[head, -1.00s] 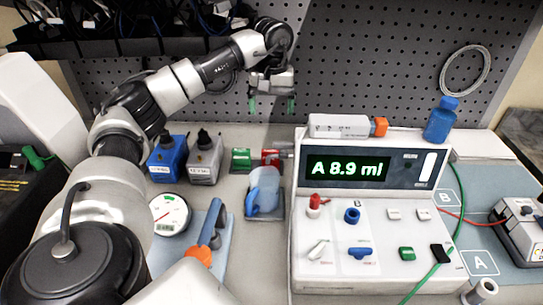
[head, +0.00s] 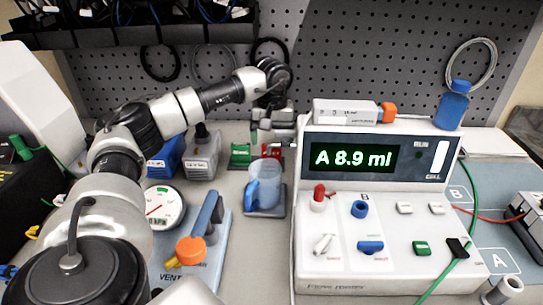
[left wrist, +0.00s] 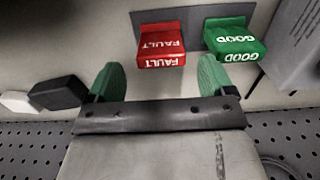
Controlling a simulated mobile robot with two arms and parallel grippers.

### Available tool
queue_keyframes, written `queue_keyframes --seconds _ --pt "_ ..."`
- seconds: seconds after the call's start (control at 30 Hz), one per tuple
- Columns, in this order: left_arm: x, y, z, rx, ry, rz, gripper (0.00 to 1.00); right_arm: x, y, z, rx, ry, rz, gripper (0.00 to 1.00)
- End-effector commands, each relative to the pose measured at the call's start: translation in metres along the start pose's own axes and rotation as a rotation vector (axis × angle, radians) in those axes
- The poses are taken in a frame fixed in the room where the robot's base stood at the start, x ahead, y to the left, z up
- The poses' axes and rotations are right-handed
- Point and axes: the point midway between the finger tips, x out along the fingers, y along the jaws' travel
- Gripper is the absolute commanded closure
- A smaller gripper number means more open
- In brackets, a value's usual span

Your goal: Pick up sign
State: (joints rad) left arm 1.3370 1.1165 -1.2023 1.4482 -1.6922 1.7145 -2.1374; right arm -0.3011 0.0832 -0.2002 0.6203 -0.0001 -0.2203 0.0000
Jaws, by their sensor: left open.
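A red FAULT sign (left wrist: 161,45) and a green GOOD sign (left wrist: 235,41) stand side by side in the left wrist view, their lettering upside down. In the head view the green sign (head: 240,154) is left of the red sign (head: 272,151), behind the clear cup. My left gripper (head: 273,132) is low, just over the red sign, and partly covers it. In the left wrist view the green fingers of my left gripper (left wrist: 160,70) are open and empty. The red sign lies ahead between them in the picture; contact cannot be told. My right gripper is not in view.
A pump console (head: 380,225) reading A 8.9 ml stands to the right, with a white syringe box (head: 345,113) on top. A clear cup (head: 266,187) stands in front of the signs. A pegboard (head: 350,55) is behind.

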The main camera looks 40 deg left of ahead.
Motion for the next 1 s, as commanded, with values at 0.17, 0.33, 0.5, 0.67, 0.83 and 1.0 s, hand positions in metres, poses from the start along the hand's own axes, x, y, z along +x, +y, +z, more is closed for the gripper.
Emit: queue_keyframes --seconds 0.17,0.33,0.5,0.67,0.83,1.0 --pt "0.018 -0.002 0.005 0.0 -0.002 -0.003 0.17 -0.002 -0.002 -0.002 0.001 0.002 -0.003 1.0" --pt "0.044 -0.003 0.008 0.0 -0.001 -0.001 0.17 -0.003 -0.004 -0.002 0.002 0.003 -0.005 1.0" --pt "0.053 -0.002 0.008 0.0 0.001 0.002 0.17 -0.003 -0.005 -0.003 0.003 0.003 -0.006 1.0" --pt "0.053 -0.002 0.008 0.0 0.001 0.002 0.17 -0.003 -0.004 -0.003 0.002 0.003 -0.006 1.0" --pt "0.053 -0.002 0.008 0.001 0.001 0.002 0.4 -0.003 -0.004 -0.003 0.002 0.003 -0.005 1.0" --pt "0.053 -0.002 0.008 0.001 0.001 0.002 0.66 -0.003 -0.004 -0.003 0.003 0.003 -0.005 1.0"
